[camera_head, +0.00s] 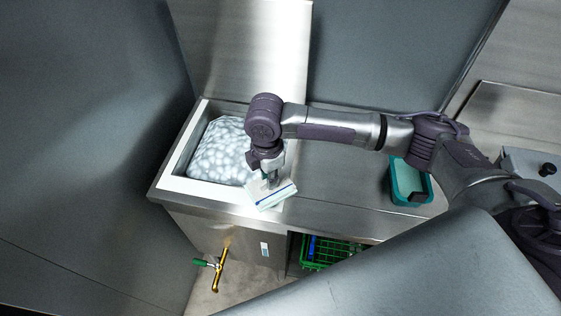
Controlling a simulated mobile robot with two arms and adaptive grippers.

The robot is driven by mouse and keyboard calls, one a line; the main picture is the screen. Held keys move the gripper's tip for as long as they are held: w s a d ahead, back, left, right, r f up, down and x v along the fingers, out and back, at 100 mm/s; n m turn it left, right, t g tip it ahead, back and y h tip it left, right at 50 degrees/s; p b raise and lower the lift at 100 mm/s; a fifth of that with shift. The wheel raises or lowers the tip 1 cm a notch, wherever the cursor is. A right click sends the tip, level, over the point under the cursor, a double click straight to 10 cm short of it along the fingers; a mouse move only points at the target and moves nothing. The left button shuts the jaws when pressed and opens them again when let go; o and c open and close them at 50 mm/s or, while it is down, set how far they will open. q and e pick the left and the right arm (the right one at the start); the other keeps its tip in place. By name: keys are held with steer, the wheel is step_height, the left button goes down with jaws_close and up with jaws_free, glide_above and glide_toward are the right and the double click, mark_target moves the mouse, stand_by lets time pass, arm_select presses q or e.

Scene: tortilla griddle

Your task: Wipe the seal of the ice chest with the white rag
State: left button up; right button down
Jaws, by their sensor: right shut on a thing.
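The ice chest is a steel well in the counter with a white seal (190,187) around its opening. A bag of ice (219,152) fills the well. My right gripper (270,180) points down at the right front corner of the seal and is shut on the white rag (271,198). The rag is white with a blue stripe and hangs flat over that corner. The gripper and arm hide the right side of the seal. I cannot tell how firmly the rag touches it. My left gripper is not in view.
A teal tub (409,181) stands on the counter to the right, partly behind my arm. A green crate (330,252) sits on the shelf below. A brass tap with a green handle (220,270) sticks out at the chest's front. Steel walls close off the left.

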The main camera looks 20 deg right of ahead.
mark_target(266, 190)
steer(key=shift+w+a+f, duration=0.15)
steer(key=shift+a, duration=0.5)
steer(key=shift+d, duration=0.15)
steer(key=shift+p, duration=0.6)
step_height(266, 190, down, 4)
steer(key=shift+r+b, duration=0.15)
steer(key=shift+b, duration=0.7)
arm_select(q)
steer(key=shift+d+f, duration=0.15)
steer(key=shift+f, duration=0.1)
arm_select(e)
steer(key=shift+f, duration=0.6)
arm_select(q)
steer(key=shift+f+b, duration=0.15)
steer(key=shift+b, duration=0.15)
arm_select(e)
steer(key=shift+f, duration=0.7)
steer(key=c, duration=1.4)
jaws_free()
